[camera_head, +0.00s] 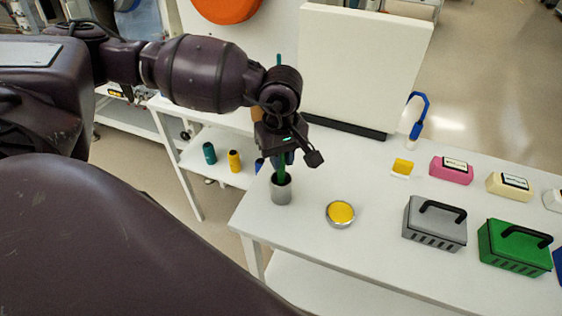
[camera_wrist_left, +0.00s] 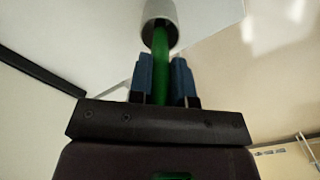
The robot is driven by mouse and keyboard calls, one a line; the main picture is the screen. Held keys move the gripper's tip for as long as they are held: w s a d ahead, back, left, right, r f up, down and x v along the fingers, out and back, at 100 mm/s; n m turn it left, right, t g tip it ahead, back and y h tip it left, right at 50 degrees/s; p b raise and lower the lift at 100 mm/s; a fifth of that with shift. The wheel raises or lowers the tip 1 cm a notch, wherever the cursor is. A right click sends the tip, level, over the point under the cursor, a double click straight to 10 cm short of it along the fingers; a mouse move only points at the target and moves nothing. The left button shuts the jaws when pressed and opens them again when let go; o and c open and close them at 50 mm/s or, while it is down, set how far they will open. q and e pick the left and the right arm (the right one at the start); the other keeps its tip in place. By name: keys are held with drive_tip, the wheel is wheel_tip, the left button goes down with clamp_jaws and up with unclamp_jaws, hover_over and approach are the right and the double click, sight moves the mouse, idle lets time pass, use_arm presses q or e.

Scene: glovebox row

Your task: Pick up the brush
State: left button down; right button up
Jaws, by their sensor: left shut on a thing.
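The brush shows as a green handle (camera_head: 282,172) standing in a grey metal cup (camera_head: 281,192) near the left end of the white table. My left gripper (camera_head: 281,158) is above the cup and shut on the handle. In the left wrist view, the green handle (camera_wrist_left: 161,50) runs between the blue fingers of the left gripper (camera_wrist_left: 163,72) into the mouth of the cup (camera_wrist_left: 158,12). The brush's lower end is hidden inside the cup. My right gripper is not in view.
A round tin with yellow contents (camera_head: 341,213) stands right of the cup. A grey box (camera_head: 435,222) and a green box (camera_head: 514,246) with black handles stand further right. A white upright panel (camera_head: 362,65) is behind. The table's left edge is close to the cup.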

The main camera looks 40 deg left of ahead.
use_arm(q)
wheel_tip(320, 180, up, 19)
drive_tip(key=shift+f, duration=0.15)
idle(0.5)
idle(0.4)
idle(0.3)
idle(0.7)
idle(0.3)
